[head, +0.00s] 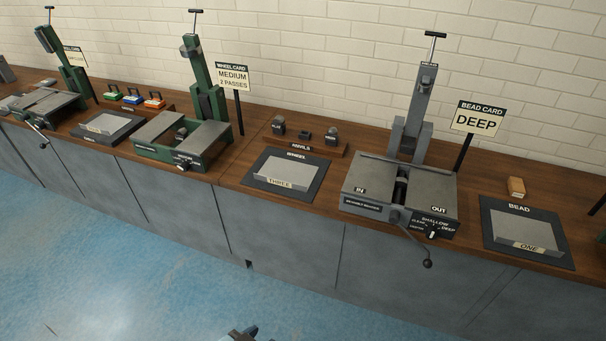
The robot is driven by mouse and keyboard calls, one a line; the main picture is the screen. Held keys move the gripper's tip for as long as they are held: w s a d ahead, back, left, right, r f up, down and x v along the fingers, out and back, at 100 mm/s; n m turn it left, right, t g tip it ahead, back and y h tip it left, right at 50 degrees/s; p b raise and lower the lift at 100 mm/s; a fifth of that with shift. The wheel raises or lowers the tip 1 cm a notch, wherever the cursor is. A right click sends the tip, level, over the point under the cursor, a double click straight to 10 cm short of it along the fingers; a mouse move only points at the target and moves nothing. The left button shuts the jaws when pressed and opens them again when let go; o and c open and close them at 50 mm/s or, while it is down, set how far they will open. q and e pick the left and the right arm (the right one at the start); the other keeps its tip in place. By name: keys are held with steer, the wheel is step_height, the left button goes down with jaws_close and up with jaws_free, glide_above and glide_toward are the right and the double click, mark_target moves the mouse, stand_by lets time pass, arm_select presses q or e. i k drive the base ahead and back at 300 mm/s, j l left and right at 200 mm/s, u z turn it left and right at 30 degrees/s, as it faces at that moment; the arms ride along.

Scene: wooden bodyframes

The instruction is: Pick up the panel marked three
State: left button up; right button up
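The panel marked THREE (287,173) is a light grey, shallow slab with a cream label on its front edge. It lies on a dark mat marked WHEEL (258,186) on the wooden counter, between the green machine and the grey machine. Nothing covers it. A small grey-blue part of my own body shows at the bottom edge, well short of the counter.
The grey bead machine (350,190) with a crank stands right of the panel. The green wheel machine (157,152) stands left. An anvil rack (305,147) is behind. The panel marked ONE (527,234) lies on the BEAD mat (494,236). Blue floor in front is clear.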

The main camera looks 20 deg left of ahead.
mark_target(297, 175)
steer(key=i+j+z, duration=0.45)
steer(key=i+j, duration=0.2)
steer(key=j, duration=0.3)
